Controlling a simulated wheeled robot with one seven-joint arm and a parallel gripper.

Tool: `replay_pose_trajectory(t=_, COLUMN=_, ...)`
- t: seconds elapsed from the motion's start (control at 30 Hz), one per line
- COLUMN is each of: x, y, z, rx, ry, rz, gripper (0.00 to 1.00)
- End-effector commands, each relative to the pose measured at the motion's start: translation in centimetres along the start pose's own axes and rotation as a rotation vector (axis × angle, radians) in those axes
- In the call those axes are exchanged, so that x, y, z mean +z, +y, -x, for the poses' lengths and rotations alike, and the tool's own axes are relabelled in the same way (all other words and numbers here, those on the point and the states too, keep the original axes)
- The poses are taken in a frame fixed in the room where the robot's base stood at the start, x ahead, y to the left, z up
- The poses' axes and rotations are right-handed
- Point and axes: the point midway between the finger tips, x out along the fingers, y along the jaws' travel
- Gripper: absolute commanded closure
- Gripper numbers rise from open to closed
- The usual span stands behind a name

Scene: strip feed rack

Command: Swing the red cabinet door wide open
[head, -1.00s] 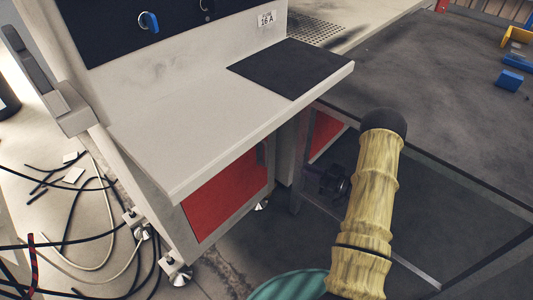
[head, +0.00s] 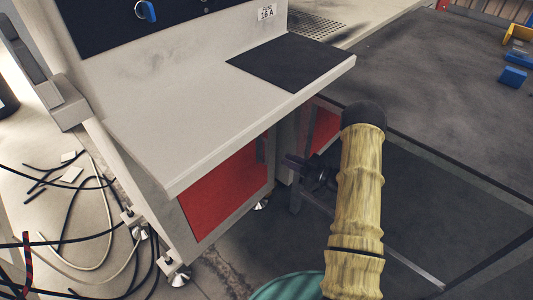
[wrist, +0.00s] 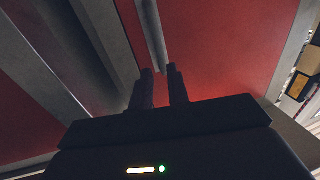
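The red cabinet door (head: 222,195) is a red panel in a grey frame under the white workbench, and it looks closed. Its grey bar handle (head: 262,149) is upright near the door's right edge. It also shows in the wrist view as a pale handle bar (wrist: 152,32) in front of the red panel (wrist: 215,45).
The white bench top (head: 215,115) overhangs the door. Cables (head: 75,215) lie on the floor at left. A teal round object (head: 285,287) is at the bottom.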

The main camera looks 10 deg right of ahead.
Motion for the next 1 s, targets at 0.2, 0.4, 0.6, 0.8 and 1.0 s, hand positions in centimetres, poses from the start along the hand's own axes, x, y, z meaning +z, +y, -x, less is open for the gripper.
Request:
replay_pose_trajectory(t=0.2, x=0.2, y=-0.1, z=-4.0, rx=-0.003, ry=0.002, rz=0.001, gripper=0.83)
replay_pose_trajectory(t=0.4, x=0.2, y=-0.1, z=-7.4, rx=-0.003, ry=0.002, rz=0.002, gripper=0.83)
replay_pose_trajectory(t=0.6, x=0.1, y=0.0, z=-9.6, rx=-0.001, ry=0.001, rz=0.001, gripper=0.83)
replay_pose_trajectory(t=0.8, x=-0.1, y=0.0, z=-9.8, rx=0.002, ry=0.000, rz=0.000, gripper=0.83)
replay_pose_trajectory(t=1.0, x=-0.1, y=0.0, z=-9.8, rx=0.001, ry=0.000, rz=0.000, gripper=0.99)
